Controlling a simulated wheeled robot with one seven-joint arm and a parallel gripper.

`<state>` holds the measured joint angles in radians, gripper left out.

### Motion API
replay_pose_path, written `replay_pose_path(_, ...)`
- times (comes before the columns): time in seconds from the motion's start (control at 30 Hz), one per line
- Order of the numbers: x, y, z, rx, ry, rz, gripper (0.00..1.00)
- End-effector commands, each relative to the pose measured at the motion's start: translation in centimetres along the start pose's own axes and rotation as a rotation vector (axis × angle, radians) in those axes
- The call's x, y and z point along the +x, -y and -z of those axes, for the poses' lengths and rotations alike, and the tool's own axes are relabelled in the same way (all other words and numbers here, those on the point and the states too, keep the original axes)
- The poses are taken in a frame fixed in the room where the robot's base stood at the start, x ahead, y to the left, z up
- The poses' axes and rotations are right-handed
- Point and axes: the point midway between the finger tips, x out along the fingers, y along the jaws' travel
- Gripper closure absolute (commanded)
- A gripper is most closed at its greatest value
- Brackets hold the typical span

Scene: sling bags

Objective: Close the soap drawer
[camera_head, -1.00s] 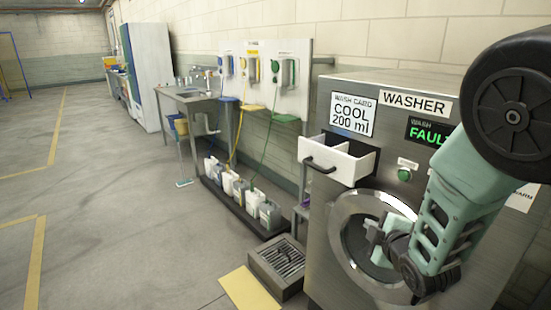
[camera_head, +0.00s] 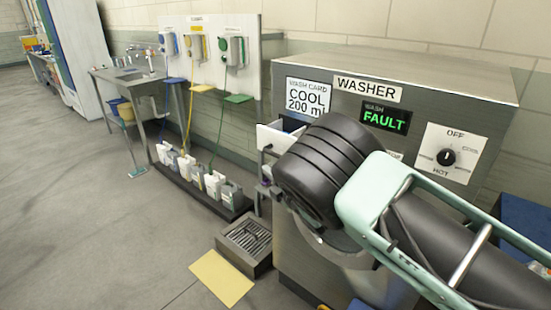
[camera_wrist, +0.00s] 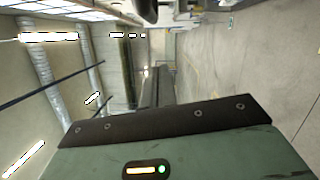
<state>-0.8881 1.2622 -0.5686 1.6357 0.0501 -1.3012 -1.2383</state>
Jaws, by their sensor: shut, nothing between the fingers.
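My gripper is hidden behind the arm in the head view. In the wrist view, the green and dark housing of my gripper (camera_wrist: 165,125) fills the bottom; it is shut and empty. I cannot tell how far it is from the drawer.
The steel washer (camera_head: 440,75) shows a FAULT display (camera_head: 385,118). A grated floor box (camera_head: 246,240) and a yellow mat (camera_head: 221,278) lie before it. Several jugs (camera_head: 196,175) line a low rack on the left.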

Motion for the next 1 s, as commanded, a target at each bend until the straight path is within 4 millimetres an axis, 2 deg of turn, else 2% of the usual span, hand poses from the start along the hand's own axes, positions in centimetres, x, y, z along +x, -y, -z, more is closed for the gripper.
replay_pose_path(0.1,1.6,-0.3,-0.6,-0.001,0.002,0.0,1.0)
replay_pose_path(0.2,1.9,-0.3,-2.2,0.0,0.003,0.002,1.0)
replay_pose_path(0.37,2.2,-0.2,-3.5,0.0,0.001,0.001,1.0)
replay_pose_path(0.83,2.4,0.1,-4.0,0.001,0.001,0.001,1.0)
replay_pose_path(1.0,2.8,0.9,-5.7,0.001,0.004,-0.002,1.0)
